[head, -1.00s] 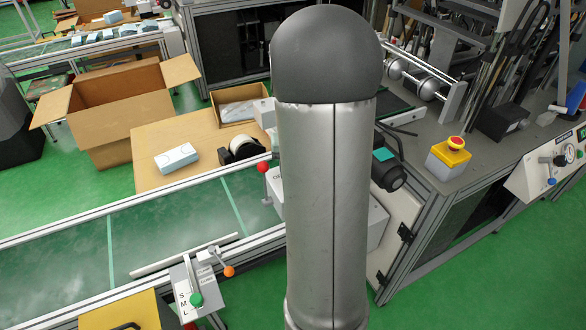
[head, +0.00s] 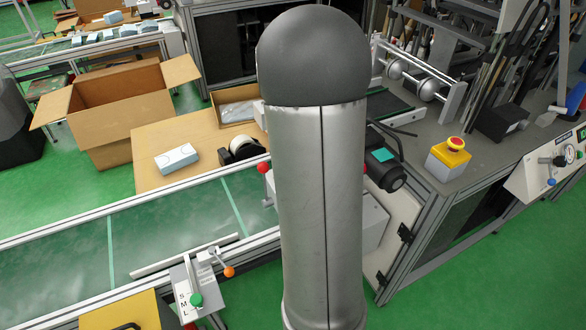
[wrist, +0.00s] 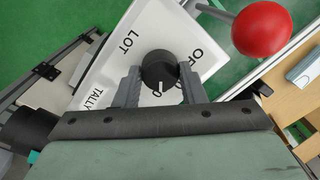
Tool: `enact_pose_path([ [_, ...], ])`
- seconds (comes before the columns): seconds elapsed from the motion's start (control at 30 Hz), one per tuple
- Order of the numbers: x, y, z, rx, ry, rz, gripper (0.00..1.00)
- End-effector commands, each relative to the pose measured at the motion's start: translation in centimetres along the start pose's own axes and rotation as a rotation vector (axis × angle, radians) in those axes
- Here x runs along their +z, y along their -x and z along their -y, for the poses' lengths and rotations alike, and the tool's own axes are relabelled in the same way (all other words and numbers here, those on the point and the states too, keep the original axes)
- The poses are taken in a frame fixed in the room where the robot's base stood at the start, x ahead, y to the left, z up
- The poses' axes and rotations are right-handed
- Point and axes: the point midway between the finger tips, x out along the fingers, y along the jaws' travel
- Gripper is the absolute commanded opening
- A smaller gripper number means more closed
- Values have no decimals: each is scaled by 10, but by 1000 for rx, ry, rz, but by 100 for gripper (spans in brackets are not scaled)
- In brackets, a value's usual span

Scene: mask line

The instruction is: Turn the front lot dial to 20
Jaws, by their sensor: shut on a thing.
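In the wrist view a black round dial (wrist: 157,68) sits on a white panel (wrist: 122,45) printed LOT and TALLY. A white line on the dial points toward the bottom of that picture, at a partly hidden number ending in 0; I cannot read the full number. My gripper (wrist: 158,80) has one grey finger on each side of the dial and is shut on it. In the head view my arm hides the dial and gripper.
A red ball on a lever (wrist: 262,29) stands close beside the panel; it also shows in the head view (head: 263,168). A green conveyor (head: 165,225) runs to the left. A yellow-topped red button box (head: 449,158) stands at right.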

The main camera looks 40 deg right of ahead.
Motion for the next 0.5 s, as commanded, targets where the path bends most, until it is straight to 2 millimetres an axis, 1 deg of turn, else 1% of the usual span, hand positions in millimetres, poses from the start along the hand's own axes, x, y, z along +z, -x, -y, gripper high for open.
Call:
enact_pose_path([
  [0.23, 0, 1, 0, -2, -2, -1, 14],
  [0.27, 0, 1, 0, -2, -2, -1, 42],
  [0.3, 0, 1, 0, -2, -2, -1, 53],
  [0.33, 0, 1, 0, -1, -1, -1, 58],
  [0.5, 0, 0, 0, -1, 0, -1, 58],
])
